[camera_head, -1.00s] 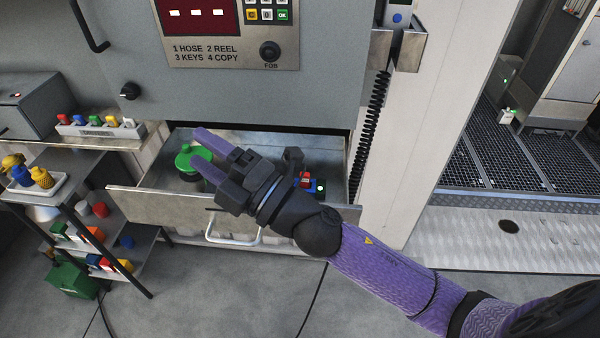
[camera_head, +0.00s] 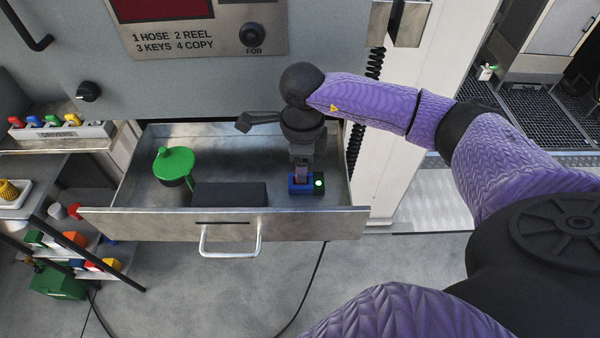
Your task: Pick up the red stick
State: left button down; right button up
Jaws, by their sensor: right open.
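My right gripper (camera_head: 301,172) points down into the open drawer (camera_head: 120,224), with its fingers at a small blue and dark block (camera_head: 300,190) that has a green light on its right side. The gripper is open. The red stick cannot be made out now; the gripper covers the spot above the block where a small red piece showed before. I cannot tell whether the fingers are around it. My left gripper is not in view.
A green-lidded container (camera_head: 174,163) and a black box (camera_head: 230,195) sit in the drawer, left of the gripper. The drawer has a white front handle (camera_head: 231,250). A rack of coloured pieces (camera_head: 62,130) stands at left. The grey cabinet (camera_head: 180,85) rises behind.

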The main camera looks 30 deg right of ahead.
notch_tip(320, 180, down, 3)
jog(key=shift+a+f, duration=0.1)
grip_shut()
jog(key=shift+r, duration=0.2)
notch_tip(320, 180, up, 9)
jog(key=shift+r, duration=0.15)
notch_tip(320, 180, up, 7)
jog(key=p, duration=0.4)
jog(key=shift+p, duration=0.35)
